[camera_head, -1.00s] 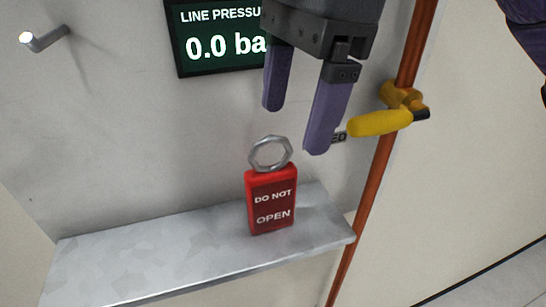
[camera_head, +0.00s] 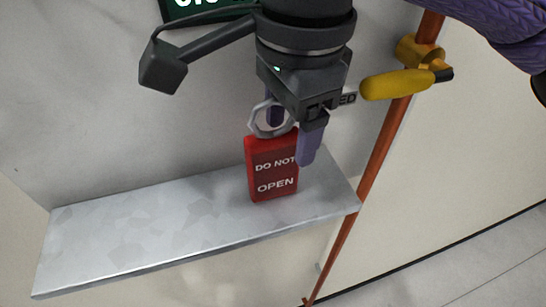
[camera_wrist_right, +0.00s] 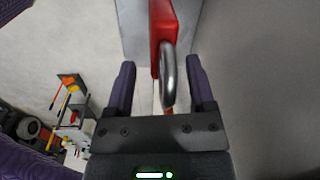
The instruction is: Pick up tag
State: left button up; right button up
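The red tag (camera_head: 272,180), reading "DO NOT OPEN", stands upright on the grey metal shelf (camera_head: 130,240). Its metal ring (camera_head: 259,120) is at its top, partly hidden behind my gripper in the head view. My right gripper (camera_head: 291,143) reaches down from above, with its purple fingers at the ring and the tag's upper edge. In the wrist view, the open right gripper (camera_wrist_right: 160,72) has one finger on each side of the ring (camera_wrist_right: 168,75), with gaps visible on both sides. The red body (camera_wrist_right: 161,25) extends beyond the fingertips. My left gripper is not in view.
A copper pipe (camera_head: 377,160) with a yellow valve handle (camera_head: 395,84) runs just right of the shelf. The shelf left of the tag is bare.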

jog(key=shift+w, duration=0.1)
grip_shut()
dwell(1.1)
